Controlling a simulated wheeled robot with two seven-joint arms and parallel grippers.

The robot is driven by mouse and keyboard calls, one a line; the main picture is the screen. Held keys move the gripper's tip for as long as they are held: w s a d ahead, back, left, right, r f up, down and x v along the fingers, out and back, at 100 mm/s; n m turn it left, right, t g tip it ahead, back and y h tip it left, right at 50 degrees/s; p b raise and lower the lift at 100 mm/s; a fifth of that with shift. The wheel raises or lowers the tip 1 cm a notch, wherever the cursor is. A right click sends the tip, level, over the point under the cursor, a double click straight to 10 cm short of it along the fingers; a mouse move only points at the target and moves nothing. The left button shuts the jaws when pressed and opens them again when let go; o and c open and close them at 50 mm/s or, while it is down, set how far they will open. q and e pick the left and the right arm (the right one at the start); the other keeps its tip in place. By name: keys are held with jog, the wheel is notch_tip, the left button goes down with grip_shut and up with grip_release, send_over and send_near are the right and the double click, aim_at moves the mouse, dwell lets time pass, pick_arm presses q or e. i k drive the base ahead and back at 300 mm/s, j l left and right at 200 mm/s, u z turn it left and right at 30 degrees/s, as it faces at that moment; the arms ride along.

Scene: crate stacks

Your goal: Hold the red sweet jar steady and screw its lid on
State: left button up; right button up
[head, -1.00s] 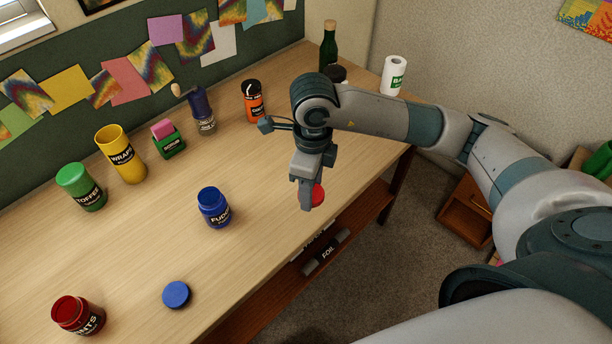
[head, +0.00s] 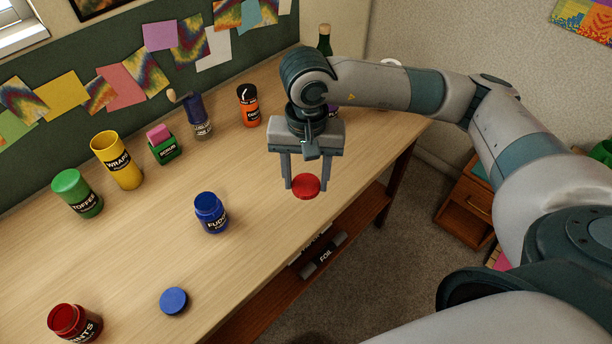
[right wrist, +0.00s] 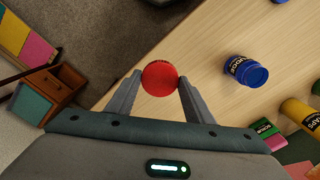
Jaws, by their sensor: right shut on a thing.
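The red sweet jar (head: 75,322) stands open and upright at the front left of the table in the head view, its label partly cut off by the frame edge. Its red lid (head: 306,186) is between the fingers of my right gripper (head: 306,187). The gripper is shut on the lid and holds it above the table's front edge, well to the right of the jar. The right wrist view shows the lid (right wrist: 160,78) between both fingertips. My left gripper is not in view.
An open blue jar (head: 211,213) and a blue lid (head: 174,301) lie between the red jar and my right gripper. Green (head: 77,194), yellow (head: 117,160) and orange (head: 248,105) containers stand along the back. The table's middle is mostly clear.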

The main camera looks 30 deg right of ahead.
aim_at(75, 323)
jog(key=u, duration=0.4)
jog(key=k+j+u, duration=0.1)
jog(key=u, duration=0.35)
jog(key=k+u, duration=0.1)
jog(key=u, duration=0.3)
jog(key=i+j, duration=0.05)
